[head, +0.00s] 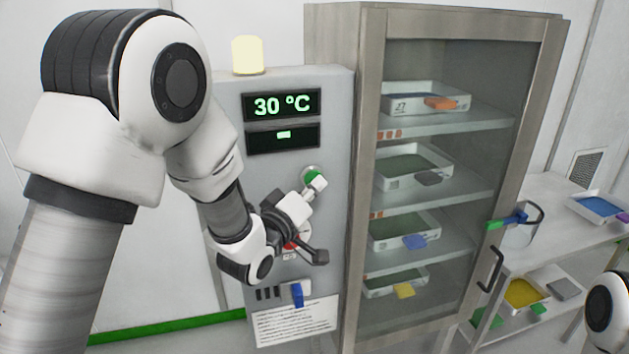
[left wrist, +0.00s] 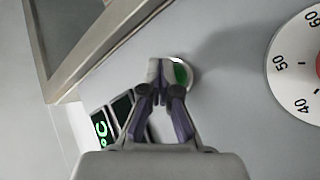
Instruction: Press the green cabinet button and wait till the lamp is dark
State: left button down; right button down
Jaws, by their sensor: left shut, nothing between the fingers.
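The green button (head: 312,174) sits in a pale ring on the grey control panel (head: 235,180); in the left wrist view the green button (left wrist: 181,73) is partly hidden by my fingertips. My left gripper (head: 317,183) is shut and empty, its tips right at the button. In the left wrist view the left gripper (left wrist: 163,75) overlaps the button's edge; I cannot tell whether it is pressed. The lamp (head: 248,56) on top of the panel is pale yellow and looks lit. My right gripper is out of view.
The display (head: 281,105) reads 30 °C. A numbered dial (left wrist: 303,68) and a blue lever (head: 298,294) are on the panel. The glass-doored cabinet (head: 373,50) with several trays stands right of it. A side table (head: 560,220) is at far right.

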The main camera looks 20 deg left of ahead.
pick_arm(q)
jog(key=shift+s+d, duration=0.45)
jog(key=shift+s, duration=0.25)
jog(key=s+d, duration=0.1)
jog(key=s, duration=0.1)
jog(key=s+d+b, duration=0.1)
jog(key=s, duration=0.1)
jog(key=shift+d, duration=0.4)
